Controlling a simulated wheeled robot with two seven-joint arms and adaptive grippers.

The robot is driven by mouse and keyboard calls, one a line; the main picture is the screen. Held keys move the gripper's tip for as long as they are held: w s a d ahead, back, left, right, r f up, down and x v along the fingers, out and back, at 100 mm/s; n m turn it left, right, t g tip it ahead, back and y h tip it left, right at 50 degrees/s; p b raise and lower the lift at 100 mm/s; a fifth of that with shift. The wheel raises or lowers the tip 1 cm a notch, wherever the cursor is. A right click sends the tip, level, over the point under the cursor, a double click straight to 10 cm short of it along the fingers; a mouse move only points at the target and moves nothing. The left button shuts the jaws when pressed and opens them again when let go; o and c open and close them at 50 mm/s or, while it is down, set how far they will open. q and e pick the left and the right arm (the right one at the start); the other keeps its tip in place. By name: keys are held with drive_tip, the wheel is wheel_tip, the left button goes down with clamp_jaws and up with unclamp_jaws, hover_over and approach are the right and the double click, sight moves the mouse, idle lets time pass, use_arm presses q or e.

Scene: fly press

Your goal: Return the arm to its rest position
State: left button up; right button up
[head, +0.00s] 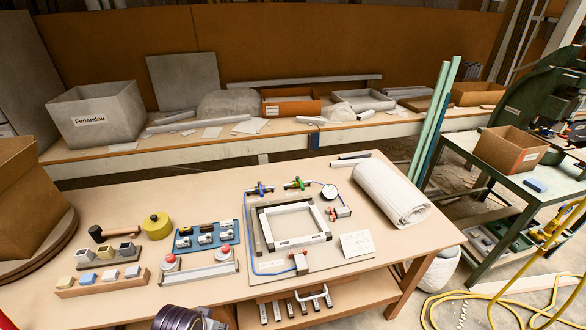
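Neither of my grippers shows in the head view, so I cannot see whether they are open or shut. The bench (330,170) carries a board (345,255) with a pale square frame (293,222) on it. A blue clamp (261,189) and a green clamp (298,184) sit at the frame's far side, with a round dial gauge (329,192) to their right. A green machine (512,108), perhaps the fly press, stands at the far right and is cut off by the picture edge.
A rolled cloth (392,192) lies at the bench's right end. A blue tray (208,238), a yellow tin (157,226), a mallet (118,232) and block racks (102,281) fill the left. A cardboard box (508,150) stands on the green table. Yellow hose (480,296) lies on the floor.

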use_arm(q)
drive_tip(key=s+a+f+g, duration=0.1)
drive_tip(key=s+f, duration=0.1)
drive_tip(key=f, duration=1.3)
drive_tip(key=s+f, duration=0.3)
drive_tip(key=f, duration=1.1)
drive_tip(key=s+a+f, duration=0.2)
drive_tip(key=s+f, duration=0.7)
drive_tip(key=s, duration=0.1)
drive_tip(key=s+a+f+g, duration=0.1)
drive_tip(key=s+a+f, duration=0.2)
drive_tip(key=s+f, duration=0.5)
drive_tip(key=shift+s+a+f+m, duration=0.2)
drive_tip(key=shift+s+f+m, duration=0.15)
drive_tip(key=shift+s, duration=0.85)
